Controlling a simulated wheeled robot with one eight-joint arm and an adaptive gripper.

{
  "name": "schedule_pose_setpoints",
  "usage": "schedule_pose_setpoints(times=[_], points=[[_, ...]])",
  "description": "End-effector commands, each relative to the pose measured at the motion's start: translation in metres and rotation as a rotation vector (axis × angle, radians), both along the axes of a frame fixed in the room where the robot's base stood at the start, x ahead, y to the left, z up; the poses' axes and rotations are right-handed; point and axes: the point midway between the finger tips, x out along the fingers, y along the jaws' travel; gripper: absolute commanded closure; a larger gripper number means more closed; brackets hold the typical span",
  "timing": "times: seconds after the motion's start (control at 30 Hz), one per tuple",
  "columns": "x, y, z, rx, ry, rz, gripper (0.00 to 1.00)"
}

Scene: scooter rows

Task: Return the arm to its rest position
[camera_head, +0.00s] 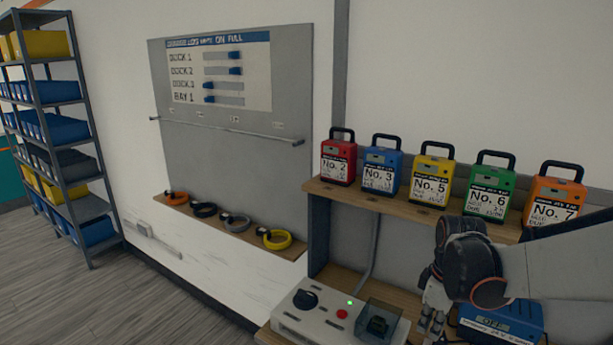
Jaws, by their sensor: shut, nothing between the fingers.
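My arm reaches in from the right edge of the head view, in front of the wooden shelf unit. My gripper (431,322) hangs fingers down at its end, shut and empty. It is beside the right end of the grey control box (325,323), in front of the lower shelf. My arm hides part of the blue case (505,318) and part of the shelf's right side.
Numbered battery packs, red (338,160), blue (381,165), yellow (431,177), green (488,196) and orange (553,200), stand on the upper shelf (345,195). A grey board (215,150) with sliders and a ringed ledge (200,222) is left. A bin rack (62,130) stands far left; floor between is clear.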

Motion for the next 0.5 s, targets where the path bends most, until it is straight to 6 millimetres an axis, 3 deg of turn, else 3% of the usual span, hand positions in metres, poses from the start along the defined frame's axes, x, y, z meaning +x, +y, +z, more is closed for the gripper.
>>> schedule_pose_setpoints(times=[0.2,0.5], points=[[-0.03,0.036,0.041,0.019,-0.13,-0.21,1.0],[-0.073,0.067,0.078,0.085,-0.299,-0.467,1.0]])
